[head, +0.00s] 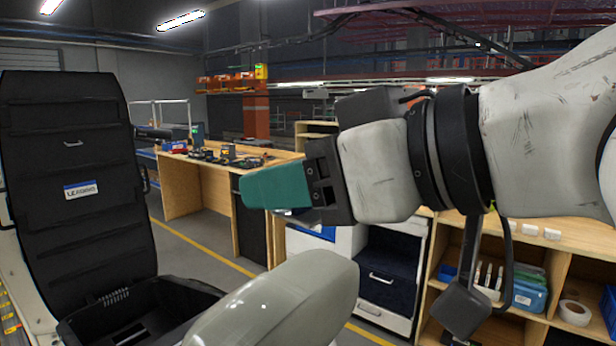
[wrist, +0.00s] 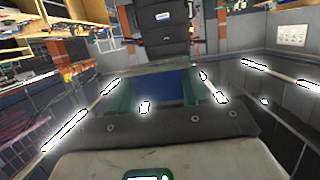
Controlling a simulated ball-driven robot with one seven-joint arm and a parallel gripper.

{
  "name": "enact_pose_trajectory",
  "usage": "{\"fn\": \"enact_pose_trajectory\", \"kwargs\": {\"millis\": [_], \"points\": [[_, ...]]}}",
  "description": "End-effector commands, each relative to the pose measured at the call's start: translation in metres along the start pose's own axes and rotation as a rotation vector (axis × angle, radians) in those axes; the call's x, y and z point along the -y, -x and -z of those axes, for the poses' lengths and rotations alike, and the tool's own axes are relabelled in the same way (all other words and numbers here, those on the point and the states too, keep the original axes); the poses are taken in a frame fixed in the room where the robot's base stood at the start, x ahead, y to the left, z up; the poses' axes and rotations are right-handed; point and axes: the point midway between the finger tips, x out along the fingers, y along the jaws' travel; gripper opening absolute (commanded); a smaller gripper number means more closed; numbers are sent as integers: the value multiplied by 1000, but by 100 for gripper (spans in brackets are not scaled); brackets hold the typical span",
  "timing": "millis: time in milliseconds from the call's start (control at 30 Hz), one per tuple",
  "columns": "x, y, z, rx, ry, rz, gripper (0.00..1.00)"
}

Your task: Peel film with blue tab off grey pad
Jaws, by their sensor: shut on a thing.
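My gripper (head: 275,187), with teal fingers, is held up in the air near the middle of the head view. It points left, toward the black upright panel. In the wrist view its two fingers (wrist: 157,92) stand on either side of a blue piece (wrist: 158,84), which looks like the blue tab. A clear, glossy sheet (wrist: 150,68), likely the film, seems to reach across just beyond the fingertips. My gripper is shut on the tab. In the head view the fingers hide the tab. I cannot make out the grey pad in either view.
A tall black slatted panel (head: 75,150) with a black bin (head: 140,312) at its foot stands at the left. A wooden bench (head: 215,165) with small parts is behind. Shelves (head: 540,300) with a blue box and tape stand at the right. Open floor (head: 205,245) lies between.

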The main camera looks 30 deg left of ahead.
Motion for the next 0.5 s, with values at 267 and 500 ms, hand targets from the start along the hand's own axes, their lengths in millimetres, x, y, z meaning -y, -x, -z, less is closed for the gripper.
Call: {"fn": "enact_pose_trajectory", "kwargs": {"millis": [267, 500], "points": [[10, 16, 24, -3, 2, -1, 19], [18, 27, 41, -2, 2, 0, 19]]}}
